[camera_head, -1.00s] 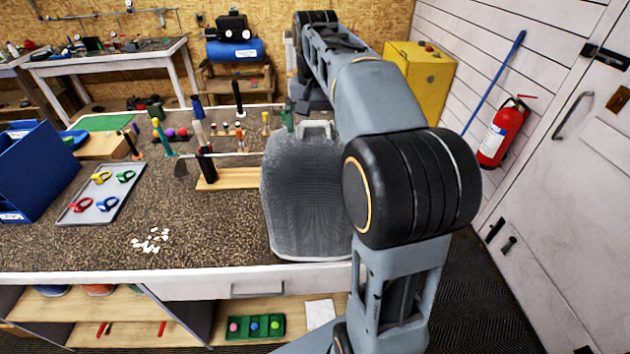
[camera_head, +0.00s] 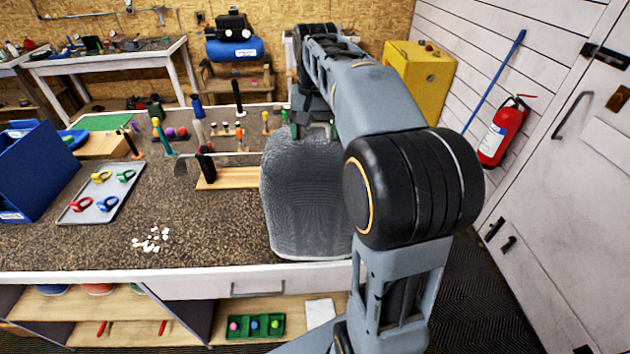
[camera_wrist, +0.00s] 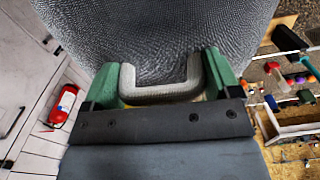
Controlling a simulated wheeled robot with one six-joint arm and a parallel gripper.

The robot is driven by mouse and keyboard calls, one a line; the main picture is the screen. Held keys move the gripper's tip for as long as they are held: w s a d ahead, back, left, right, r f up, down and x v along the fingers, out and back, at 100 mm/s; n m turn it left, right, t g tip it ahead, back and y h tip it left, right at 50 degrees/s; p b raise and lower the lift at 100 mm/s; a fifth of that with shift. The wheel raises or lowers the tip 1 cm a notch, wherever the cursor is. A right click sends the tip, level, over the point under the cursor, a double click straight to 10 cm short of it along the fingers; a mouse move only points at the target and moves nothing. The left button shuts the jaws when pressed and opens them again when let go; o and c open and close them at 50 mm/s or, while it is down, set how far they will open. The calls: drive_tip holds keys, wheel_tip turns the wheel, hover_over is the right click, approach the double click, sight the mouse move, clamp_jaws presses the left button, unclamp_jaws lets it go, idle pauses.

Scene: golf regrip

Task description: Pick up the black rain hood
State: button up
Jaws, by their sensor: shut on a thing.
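The rain hood (camera_head: 308,200) is a dark grey, mesh-textured rounded shell at the right end of the bench, partly covered by my arm at its right edge. Its pale grey U-shaped handle (camera_wrist: 160,92) is at its far end. The mesh body (camera_wrist: 160,35) fills the top of the wrist view. My gripper (camera_wrist: 160,85) has green fingers on both sides of the handle and is shut on it. In the head view my gripper (camera_head: 312,128) is at the hood's far edge. I cannot tell whether the hood is clear of the bench.
Left of the hood stands a wooden block (camera_head: 230,178) with a dark clamp and a golf club. A grey tray (camera_head: 100,205) with coloured rings, a blue bin (camera_head: 38,170) and white pieces (camera_head: 151,239) lie further left. A fire extinguisher (camera_head: 502,132) hangs at the right wall.

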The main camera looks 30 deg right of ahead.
drive_tip(key=shift+c, duration=1.2)
drive_tip(key=shift+r, duration=0.5)
wheel_tip(320, 180, up, 3)
drive_tip(key=shift+s+f+b, duration=0.1)
drive_tip(key=shift+f+b, duration=0.05)
drive_tip(key=shift+b, duration=0.25)
drive_tip(key=s+d+r+b, duration=0.1)
drive_tip(key=s+r, duration=0.8)
drive_tip(key=s, duration=0.4)
drive_tip(key=shift+s+d+r+b, duration=0.2)
drive_tip(key=shift+s+d+b, duration=0.05)
drive_tip(key=shift+s+b, duration=0.1)
drive_tip(key=shift+r, duration=0.15)
